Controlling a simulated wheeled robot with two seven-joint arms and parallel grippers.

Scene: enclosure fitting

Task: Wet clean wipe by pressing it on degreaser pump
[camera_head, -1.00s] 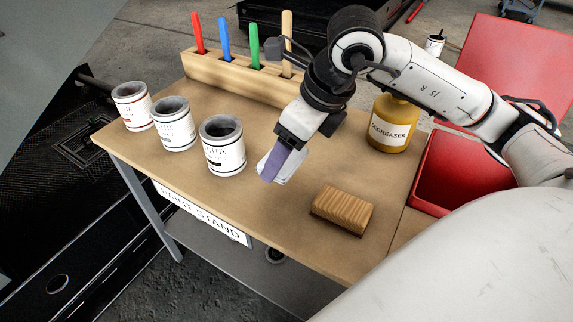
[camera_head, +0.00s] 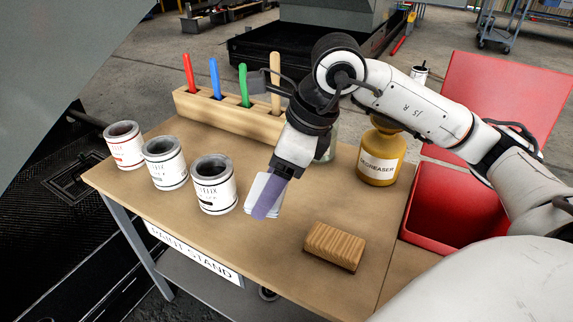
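My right gripper (camera_head: 275,183) reaches down over the middle of the paint stand. It is shut on the wipe (camera_head: 252,193), a white folded cloth; a purple-grey strip lies across the front of it. The wipe shows just right of the nearest paint can, and I cannot tell its exact height above the top. The degreaser (camera_head: 376,165) is an amber bottle with a cream label, upright at the back right of the stand. My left gripper is not in view.
Three paint cans (camera_head: 213,186) stand along the left edge. A wooden rack (camera_head: 235,116) with coloured handles is at the back. A wooden block (camera_head: 335,247) lies at front right. A red open box (camera_head: 430,232) is right of the stand (camera_head: 285,262). A clear jar is partly hidden behind my wrist.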

